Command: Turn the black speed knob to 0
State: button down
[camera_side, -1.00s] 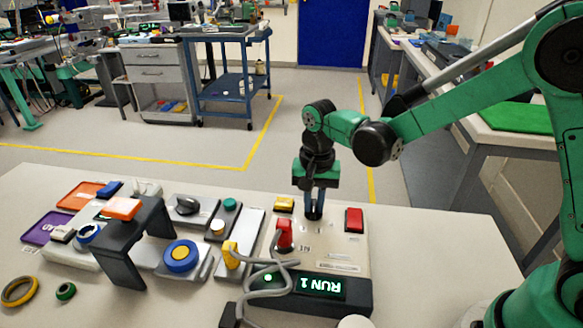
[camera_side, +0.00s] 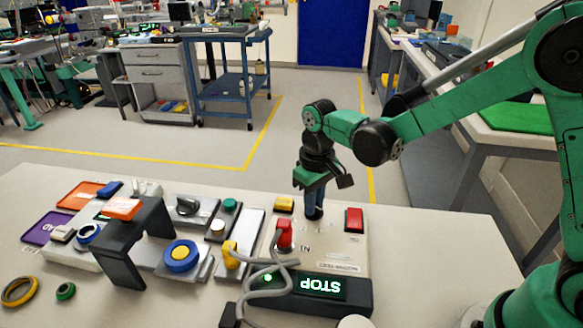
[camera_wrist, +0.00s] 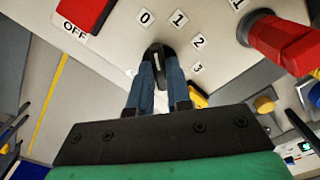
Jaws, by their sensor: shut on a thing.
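The black speed knob (camera_wrist: 159,48) shows in the wrist view on a pale panel (camera_side: 345,255), with the marks 0, 1, 2 and 3 printed around it. My gripper (camera_wrist: 158,66) is shut on the knob, one blue finger on each side. The knob's near end points toward the top of the wrist view, around the 0; its exact pointer line is partly hidden by my fingers. The display (camera_side: 320,285) at the panel's front reads STOP, upside down.
A grey cable (camera_side: 268,293) lies left of the display. The table's right part (camera_side: 440,245) is clear.

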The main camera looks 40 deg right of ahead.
jog(key=shift+n, duration=0.6)
jog(key=c, duration=0.8)
grip_release()
jog(key=shift+r, duration=2.85)
jog(key=shift+s+r, duration=0.1)
